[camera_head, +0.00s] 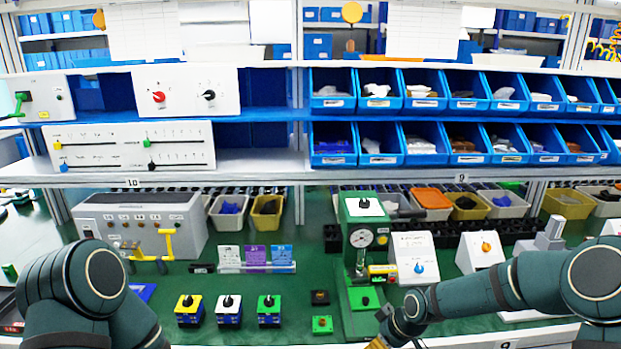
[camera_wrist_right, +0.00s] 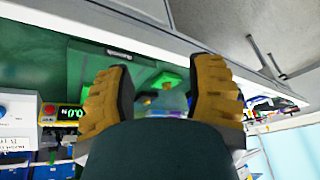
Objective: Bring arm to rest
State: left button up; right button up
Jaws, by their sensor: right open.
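My right arm (camera_head: 480,292) reaches in from the right over the front of the green bench. Its gripper (camera_head: 378,342) shows only in part at the bottom edge of the head view. In the right wrist view the two yellow-brown fingers of the right gripper (camera_wrist_right: 163,78) are spread apart with nothing held between them. My left arm (camera_head: 95,285) is folded at the lower left; its gripper is out of view. A white box with a blue rotary knob (camera_head: 419,268) stands just beyond the right forearm. A white box with an orange knob (camera_head: 486,247) stands to its right.
A green press with a dial gauge (camera_head: 361,238) stands just behind the right gripper. Switch boxes with yellow (camera_head: 189,308), white (camera_head: 229,309) and green (camera_head: 269,309) tops stand left of it. Blue bins (camera_head: 333,143) fill the shelf above. Bench space left of the press is partly clear.

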jog(key=s+a+f+m, duration=0.2)
jog(key=s+f+m, duration=0.1)
jog(key=s, duration=0.4)
jog(key=s+a+f+m+g, duration=0.1)
jog(key=s+a+f+m, duration=0.1)
jog(key=s, duration=0.5)
jog(key=s+a+f+m, duration=0.2)
jog(key=s+f+m, duration=0.3)
jog(key=s+f, duration=0.1)
jog(key=shift+s+a+f, duration=0.3)
jog(key=shift+s+a, duration=0.1)
jog(key=shift+s, duration=0.3)
